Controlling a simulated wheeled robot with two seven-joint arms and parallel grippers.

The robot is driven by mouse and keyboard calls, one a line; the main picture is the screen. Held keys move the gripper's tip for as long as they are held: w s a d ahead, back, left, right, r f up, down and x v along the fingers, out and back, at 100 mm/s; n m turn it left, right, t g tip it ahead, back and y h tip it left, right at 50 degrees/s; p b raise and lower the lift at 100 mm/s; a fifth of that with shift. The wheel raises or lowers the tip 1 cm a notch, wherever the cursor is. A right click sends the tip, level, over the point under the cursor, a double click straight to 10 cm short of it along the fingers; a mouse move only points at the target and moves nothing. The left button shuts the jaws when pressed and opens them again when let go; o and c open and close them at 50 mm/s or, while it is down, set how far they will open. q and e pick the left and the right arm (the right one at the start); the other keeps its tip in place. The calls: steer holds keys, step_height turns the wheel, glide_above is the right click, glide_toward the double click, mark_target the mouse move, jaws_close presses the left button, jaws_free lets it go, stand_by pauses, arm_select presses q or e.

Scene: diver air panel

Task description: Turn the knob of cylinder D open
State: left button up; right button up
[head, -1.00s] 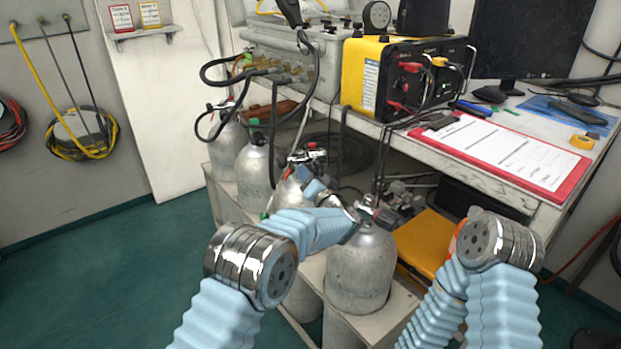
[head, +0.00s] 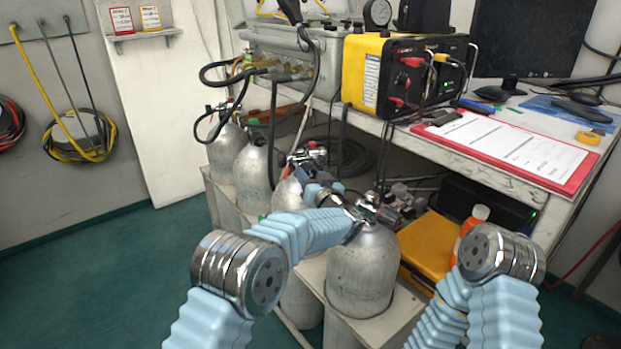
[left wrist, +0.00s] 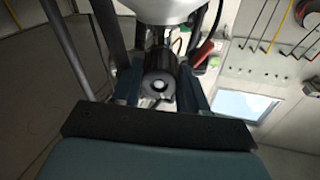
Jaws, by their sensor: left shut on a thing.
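Several grey cylinders with valves stand in a row under the bench; no letters on them are readable. My left gripper (head: 312,180) reaches across the nearest cylinder (head: 362,270) to the valve of the one behind it (head: 286,196). In the left wrist view, a black round knob (left wrist: 159,86) with a pale centre sits between the fingers, which are shut on it. The pale cylinder (left wrist: 165,8) and a red valve part (left wrist: 203,54) show beyond. The wrist hides part of the valves in the head view. My right gripper is out of view.
Black hoses (head: 272,130) hang down close to the valves from the grey panel box (head: 300,60). A yellow unit (head: 395,75) and a red clipboard (head: 515,150) are on the bench. A yellow case (head: 432,250) lies right of the nearest cylinder. The floor at left is clear.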

mark_target(311, 169)
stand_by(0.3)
arm_select(q)
steer(key=o, duration=1.1)
steer(key=shift+c, duration=0.2)
step_height(311, 169, up, 3)
steer(key=shift+r, duration=0.15)
steer(key=s+r, duration=0.9)
steer(key=s, duration=0.5)
steer(key=shift+a+r+b, duration=0.25)
steer(key=shift+r+b, duration=0.1)
